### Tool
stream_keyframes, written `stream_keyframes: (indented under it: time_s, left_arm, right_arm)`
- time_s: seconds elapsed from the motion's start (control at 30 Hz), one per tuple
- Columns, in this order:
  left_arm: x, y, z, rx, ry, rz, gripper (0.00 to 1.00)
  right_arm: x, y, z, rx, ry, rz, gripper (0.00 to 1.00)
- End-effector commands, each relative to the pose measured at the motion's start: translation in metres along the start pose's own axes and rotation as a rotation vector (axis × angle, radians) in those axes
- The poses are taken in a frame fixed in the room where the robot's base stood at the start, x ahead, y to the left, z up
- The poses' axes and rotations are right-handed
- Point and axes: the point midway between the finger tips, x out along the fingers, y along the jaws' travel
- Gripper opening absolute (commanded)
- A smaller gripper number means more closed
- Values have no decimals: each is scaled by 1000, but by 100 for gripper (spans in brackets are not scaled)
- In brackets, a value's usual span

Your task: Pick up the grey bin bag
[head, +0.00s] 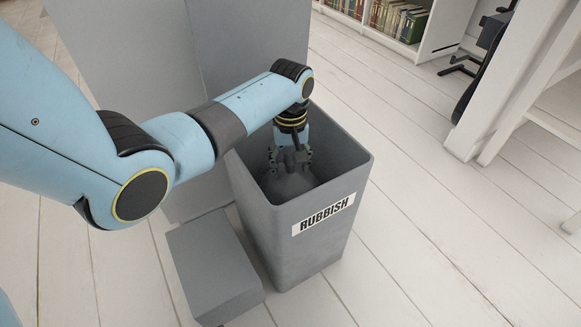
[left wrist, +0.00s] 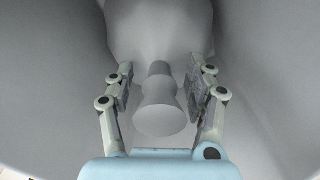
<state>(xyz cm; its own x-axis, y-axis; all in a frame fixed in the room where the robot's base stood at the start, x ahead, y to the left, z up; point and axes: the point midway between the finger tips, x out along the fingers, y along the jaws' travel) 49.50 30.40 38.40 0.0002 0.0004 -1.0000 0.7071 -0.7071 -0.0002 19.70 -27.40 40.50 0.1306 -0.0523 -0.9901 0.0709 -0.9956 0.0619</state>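The grey bin bag (head: 288,188) sits inside the grey bin labelled RUBBISH (head: 300,258). In the left wrist view the bag's rounded body (left wrist: 160,25) is at the top, and its narrow tied neck with a flared end (left wrist: 160,110) points toward my gripper. My left gripper (head: 290,158) reaches down into the bin's open top. In the left wrist view my left gripper (left wrist: 161,85) is open, with one finger on each side of the neck and a visible gap on both sides. The bag's lower part is hidden in the bin. My right gripper is not in view.
A low grey box (head: 212,268) stands on the floor left of the bin. Tall grey panels (head: 130,60) stand behind the bin. A bookshelf (head: 430,40) and white furniture legs (head: 480,130) are at the right. White plank floor (head: 420,240) is clear right of the bin.

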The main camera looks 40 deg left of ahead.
Motion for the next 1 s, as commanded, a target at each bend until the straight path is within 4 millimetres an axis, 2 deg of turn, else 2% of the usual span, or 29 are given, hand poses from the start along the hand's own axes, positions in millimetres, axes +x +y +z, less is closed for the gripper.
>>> stream_keyframes:
  time_s: [0.03, 0.3, 0.4, 0.83, 1.0]
  left_arm:
    - [0, 0, 0, 0, 0, 0, 46]
    - [0, 0, 0, 0, 0, 0, 10]
    - [0, 0, 0, 0, -1, 0, 0]
    - [-1, 0, 0, 0, 1, 1, 0]
    - [-10, 1, -1, 0, 3, 3, 0]
  right_arm:
    - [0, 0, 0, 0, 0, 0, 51]
    - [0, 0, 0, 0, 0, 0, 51]
    - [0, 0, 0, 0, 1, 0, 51]
    - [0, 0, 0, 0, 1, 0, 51]
    - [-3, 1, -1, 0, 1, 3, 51]
